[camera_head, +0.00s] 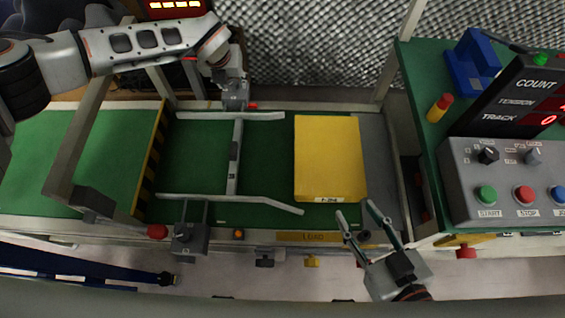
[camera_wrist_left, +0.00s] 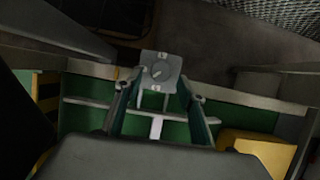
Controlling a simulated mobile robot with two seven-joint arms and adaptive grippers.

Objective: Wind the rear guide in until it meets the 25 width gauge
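The rear guide (camera_head: 200,116) is a pale rail along the far side of the green bed. A grey bar (camera_head: 233,172) with a dark middle mark, apparently the width gauge, runs from near it towards the front guide (camera_head: 240,199). I cannot tell whether bar and rear guide touch. A grey block with a round dial (camera_wrist_left: 160,71) stands behind the rear guide. My left gripper (camera_head: 235,88) is there; in the left wrist view its fingers (camera_wrist_left: 160,92) are apart, either side of the block's near edge. My right gripper (camera_head: 358,213) is open and empty above the front edge.
A yellow block (camera_head: 330,155) lies on the bed right of the guides. A second grey adjuster (camera_head: 188,240) sits at the front edge. The control box (camera_head: 510,175) and a blue holder (camera_head: 472,65) stand at right. An upright frame (camera_head: 75,155) crosses the left side.

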